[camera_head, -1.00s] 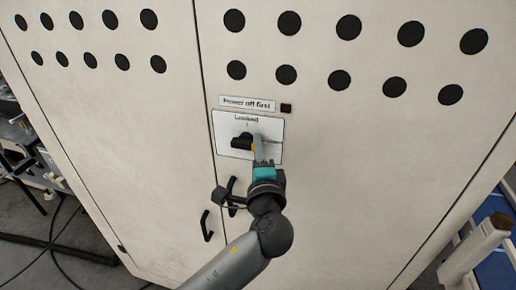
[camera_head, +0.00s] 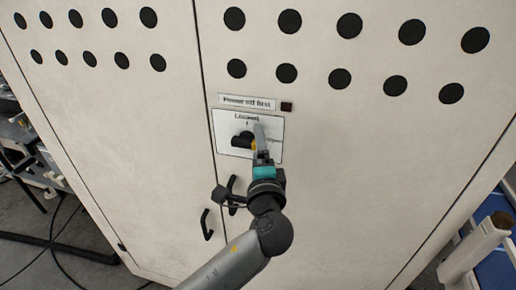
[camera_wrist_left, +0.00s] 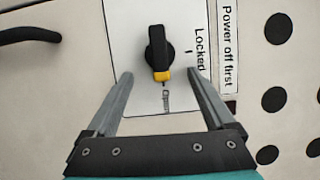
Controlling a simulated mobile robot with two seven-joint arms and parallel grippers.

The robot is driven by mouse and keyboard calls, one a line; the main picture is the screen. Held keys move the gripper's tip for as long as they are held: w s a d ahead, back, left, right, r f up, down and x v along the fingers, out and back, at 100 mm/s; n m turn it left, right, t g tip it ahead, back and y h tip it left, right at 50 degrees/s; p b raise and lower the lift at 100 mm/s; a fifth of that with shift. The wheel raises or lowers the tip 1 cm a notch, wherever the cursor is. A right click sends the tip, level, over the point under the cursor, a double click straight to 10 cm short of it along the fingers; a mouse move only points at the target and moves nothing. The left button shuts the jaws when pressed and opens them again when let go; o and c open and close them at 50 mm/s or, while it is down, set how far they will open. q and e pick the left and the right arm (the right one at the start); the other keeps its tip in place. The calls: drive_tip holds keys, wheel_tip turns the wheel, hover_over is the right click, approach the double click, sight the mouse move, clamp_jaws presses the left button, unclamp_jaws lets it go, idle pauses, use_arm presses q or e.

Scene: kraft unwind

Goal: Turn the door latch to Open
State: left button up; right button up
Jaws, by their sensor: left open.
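The door latch is a black knob (camera_head: 241,140) with a yellow-tipped end, on a white plate (camera_head: 221,122) marked "Locked" at the top and "Open" at the right. In the left wrist view the knob (camera_wrist_left: 158,48) has its yellow end toward the small "Open" label, with "Locked" off to the right. My left gripper (camera_head: 259,141) is in front of the plate's right part. In the wrist view its two fingers (camera_wrist_left: 160,80) are spread, with the yellow end between the tips and clear gaps either side. My right gripper is not in view.
The latch is on a cream cabinet door (camera_head: 340,190) with rows of black holes. A "Power off first" label (camera_head: 246,103) is above the plate. Black door handles (camera_head: 206,224) are below left. A cable lies on the floor at left; a wooden-topped frame (camera_head: 482,245) stands at right.

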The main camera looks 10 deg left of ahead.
sight(252, 148)
use_arm(q)
drive_tip(key=shift+s+a+p, duration=0.1)
drive_tip(key=shift+s+p, duration=0.35)
drive_tip(key=shift+s, duration=2.6)
drive_tip(key=s+a+f+n+g+h+b, duration=0.1)
drive_tip(key=s+f+g+b, duration=0.2)
drive_tip(key=f, duration=1.2)
drive_tip(key=s+a+f+g+h+b, duration=0.1)
drive_tip(key=s+f+g+b, duration=0.3)
drive_tip(key=f, duration=1.1)
drive_tip(key=f+n+g+h+b, duration=0.15)
drive_tip(key=f+b, duration=0.25)
drive_tip(key=f, duration=1.1)
drive_tip(key=s+a+f+n+g+b, duration=0.1)
drive_tip(key=s+f+n+g+b, duration=0.1)
drive_tip(key=s+f, duration=0.9)
drive_tip(key=s+a+f+n+g+h+b, duration=0.1)
drive_tip(key=s+a+f+n+g+b, duration=0.1)
drive_tip(key=s+f+b, duration=0.4)
drive_tip(key=s+a+f+n+g+h+b, duration=0.1)
drive_tip(key=s+f+n+g+b, duration=0.3)
drive_tip(key=s+f, duration=1.2)
drive_tip(key=shift+s+a+n+b, duration=0.45)
drive_tip(key=shift+s+a+n, duration=0.25)
drive_tip(key=shift+n, duration=0.25)
